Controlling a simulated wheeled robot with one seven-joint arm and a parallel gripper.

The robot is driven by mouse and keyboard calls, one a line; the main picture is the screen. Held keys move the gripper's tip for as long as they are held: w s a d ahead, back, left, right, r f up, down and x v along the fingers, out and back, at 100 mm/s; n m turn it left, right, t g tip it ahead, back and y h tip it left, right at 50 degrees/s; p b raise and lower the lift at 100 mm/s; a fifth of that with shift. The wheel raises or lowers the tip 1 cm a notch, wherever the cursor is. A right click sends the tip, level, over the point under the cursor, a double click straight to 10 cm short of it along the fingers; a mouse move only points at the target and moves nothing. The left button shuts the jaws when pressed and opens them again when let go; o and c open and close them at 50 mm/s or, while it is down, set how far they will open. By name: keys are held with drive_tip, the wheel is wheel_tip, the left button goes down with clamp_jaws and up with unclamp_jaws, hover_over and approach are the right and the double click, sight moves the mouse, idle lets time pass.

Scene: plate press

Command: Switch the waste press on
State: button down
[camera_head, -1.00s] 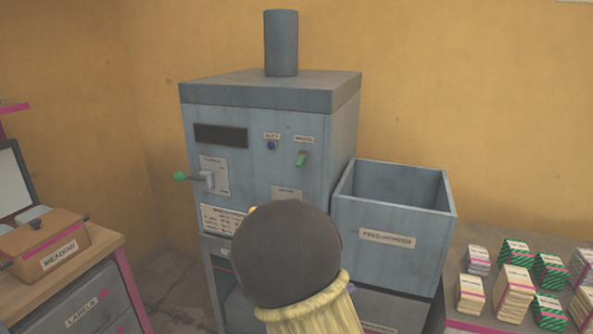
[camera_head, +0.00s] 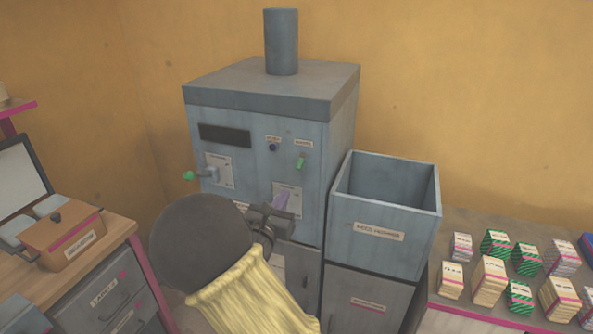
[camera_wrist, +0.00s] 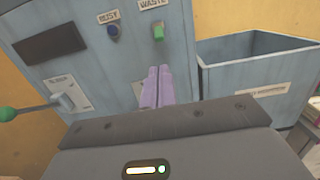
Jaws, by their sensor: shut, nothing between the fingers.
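The waste press (camera_head: 225,150) is a blue-grey cabinet with a round pipe on top. On its front, a green switch (camera_head: 299,163) sits under a label that reads WASTE in the wrist view (camera_wrist: 159,32). A lever with a green knob (camera_head: 188,176) is further left. My gripper (camera_head: 281,200) is in front of the press, below the green switch. In the wrist view its lavender fingers (camera_wrist: 158,70) are together and empty, pointing at the panel just below the switch, apparently not touching it.
An open grey-blue bin (camera_head: 375,250) stands right of the press. A table (camera_head: 455,235) with several banded stacks is at the far right. A wooden desk (camera_head: 115,235) with drawers and a brown box (camera_head: 65,238) is at the left.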

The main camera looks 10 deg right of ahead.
sight(300, 164)
drive_tip(key=p+x, duration=0.2)
drive_tip(key=x, duration=0.8)
drive_tip(key=shift+p, duration=0.35)
drive_tip(key=shift+a, duration=0.1)
